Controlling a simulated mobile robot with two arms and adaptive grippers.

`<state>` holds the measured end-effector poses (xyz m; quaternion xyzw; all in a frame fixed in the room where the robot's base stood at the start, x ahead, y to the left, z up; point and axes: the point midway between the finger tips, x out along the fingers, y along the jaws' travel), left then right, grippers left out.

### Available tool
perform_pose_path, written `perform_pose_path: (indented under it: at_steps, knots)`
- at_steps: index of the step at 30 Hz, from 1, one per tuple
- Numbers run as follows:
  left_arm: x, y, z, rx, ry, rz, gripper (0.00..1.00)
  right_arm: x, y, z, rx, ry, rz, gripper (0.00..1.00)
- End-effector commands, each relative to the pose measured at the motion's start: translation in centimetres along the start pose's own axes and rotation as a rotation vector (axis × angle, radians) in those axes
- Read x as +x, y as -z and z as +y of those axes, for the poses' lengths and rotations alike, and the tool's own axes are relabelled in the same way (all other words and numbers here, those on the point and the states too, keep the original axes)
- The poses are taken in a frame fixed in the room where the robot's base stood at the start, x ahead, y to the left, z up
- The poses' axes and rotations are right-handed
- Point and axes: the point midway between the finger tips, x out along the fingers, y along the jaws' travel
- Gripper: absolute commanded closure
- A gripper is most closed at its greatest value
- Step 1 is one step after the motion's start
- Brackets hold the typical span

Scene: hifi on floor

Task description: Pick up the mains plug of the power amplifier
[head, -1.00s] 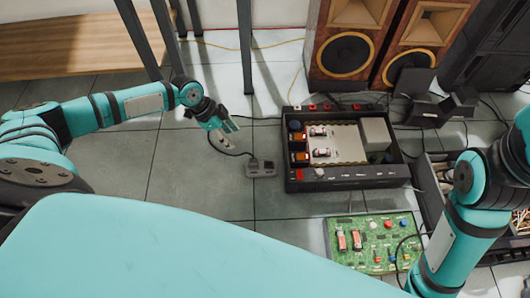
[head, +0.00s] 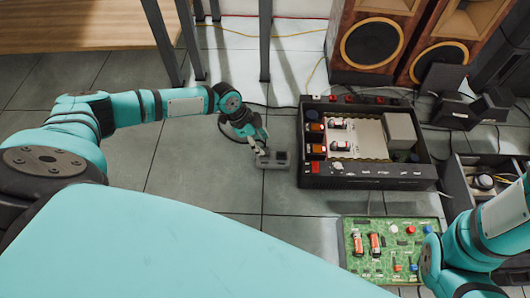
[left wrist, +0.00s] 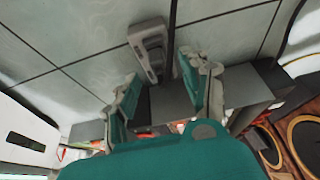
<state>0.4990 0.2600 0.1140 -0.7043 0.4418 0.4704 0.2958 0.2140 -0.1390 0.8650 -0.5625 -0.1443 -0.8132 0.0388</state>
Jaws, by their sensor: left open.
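The power amplifier (head: 400,178) is a black open-topped chassis with valves and a pale plate, on the tiled floor in the head view. Left of it lies a small grey socket block (head: 276,163); it also shows in the left wrist view (left wrist: 149,48). My left gripper (head: 261,147) is low over the block's left end, fingers apart. In the left wrist view my left gripper (left wrist: 158,68) is open, with the block just beyond its fingertips and a dark cable beside it. I cannot make out the mains plug; the gripper may hide it. My right gripper is out of view.
A green circuit board (head: 388,249) lies in front of the amplifier. Dark table legs (head: 265,40) rise behind my left arm. The tiles left of the block are clear.

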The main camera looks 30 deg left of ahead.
Motion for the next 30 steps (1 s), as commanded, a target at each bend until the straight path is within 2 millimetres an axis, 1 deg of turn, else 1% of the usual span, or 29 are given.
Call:
perform_pose_path:
  at_steps: [1,3,6,8,10,17,27,28,30]
  knots:
    - [1.2,-0.1,0.1,0.002,0.000,0.001,0.54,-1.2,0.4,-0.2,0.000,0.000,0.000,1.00]
    - [2.1,-0.1,0.1,0.002,0.000,0.001,0.54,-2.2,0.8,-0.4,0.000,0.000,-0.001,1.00]
    - [3.5,-0.1,0.2,0.001,0.000,0.001,0.54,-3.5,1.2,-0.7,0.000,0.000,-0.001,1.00]
    - [4.2,0.0,0.2,0.000,0.000,0.001,0.54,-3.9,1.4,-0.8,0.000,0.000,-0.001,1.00]
    - [4.5,0.1,0.2,0.001,0.000,0.001,0.54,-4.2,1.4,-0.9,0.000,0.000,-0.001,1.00]
    - [4.3,0.2,0.2,0.000,0.000,0.000,0.54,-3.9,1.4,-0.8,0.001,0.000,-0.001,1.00]
    - [4.3,0.2,0.2,0.000,-0.001,0.000,0.98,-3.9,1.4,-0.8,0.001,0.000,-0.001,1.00]
    - [4.3,0.2,0.2,0.000,-0.001,0.000,1.00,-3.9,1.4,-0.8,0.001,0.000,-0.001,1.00]
    - [4.3,0.2,0.2,0.000,-0.001,0.000,1.00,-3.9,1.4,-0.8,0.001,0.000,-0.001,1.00]
